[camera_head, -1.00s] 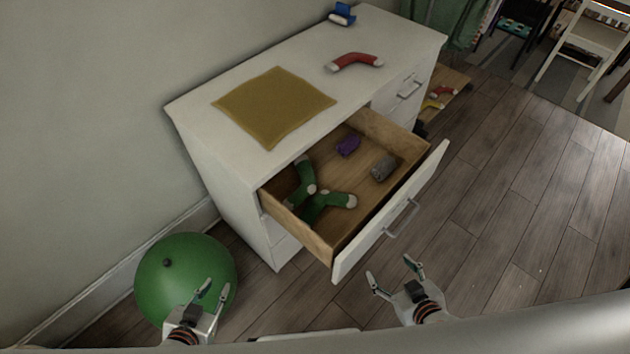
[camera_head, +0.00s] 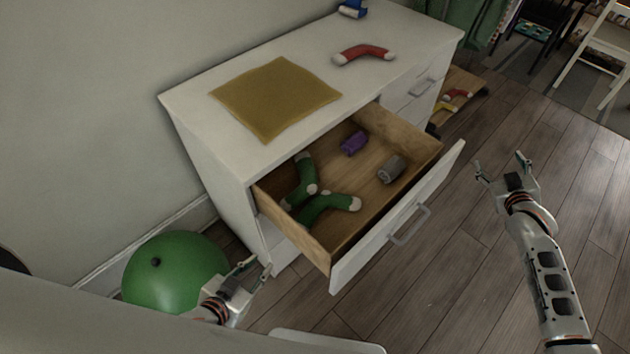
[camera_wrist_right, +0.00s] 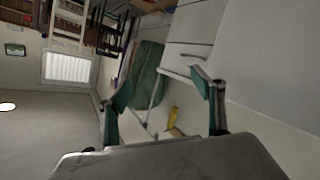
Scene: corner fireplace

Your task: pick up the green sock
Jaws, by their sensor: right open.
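Two green socks lie in the open drawer (camera_head: 352,243) of the white dresser. One green sock (camera_head: 303,178) leans at the drawer's left side. The other green sock (camera_head: 328,206) lies just in front of it, toward the drawer front, and they appear to touch or overlap. My left gripper (camera_head: 261,264) is outside the drawer, low at its left front corner, empty with its fingers apart. My right gripper (camera_head: 498,163) is open and empty, out to the right of the drawer front. In the right wrist view its open fingers (camera_wrist_right: 164,72) hold nothing.
The drawer also holds a purple rolled item (camera_head: 353,143) and a grey one (camera_head: 391,169). A yellow cloth (camera_head: 275,97) and a red sock (camera_head: 364,53) lie on the dresser top. A green ball (camera_head: 175,272) sits by the wall.

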